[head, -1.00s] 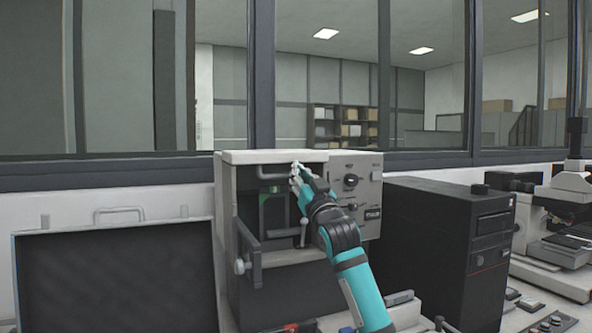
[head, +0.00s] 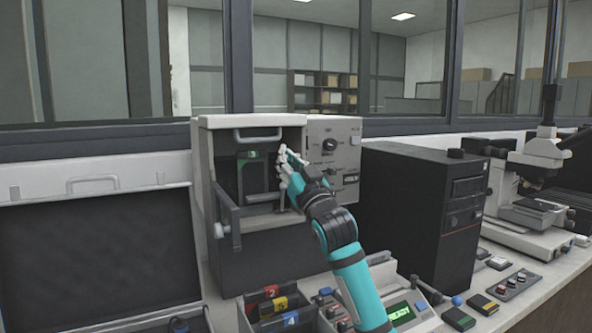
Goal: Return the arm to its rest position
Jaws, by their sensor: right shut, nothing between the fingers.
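My right arm comes up from the lower right with a teal forearm. Its gripper (head: 284,162) is shut and empty, in front of the right part of the mounting press opening. The mounting press (head: 250,122) is a light-topped box with a dark chamber. A block with a green mark (head: 252,154) shows inside the chamber. A lever bar (head: 228,205) hangs at the press's left front. I cannot tell whether the fingers touch the press. My left gripper is not in view.
An open black-lined case (head: 95,250) stands on the left. A black computer tower (head: 410,210) and a microscope (head: 535,190) stand on the right. Numbered bins (head: 272,291) and a device reading READY (head: 402,312) sit in front, below the arm.

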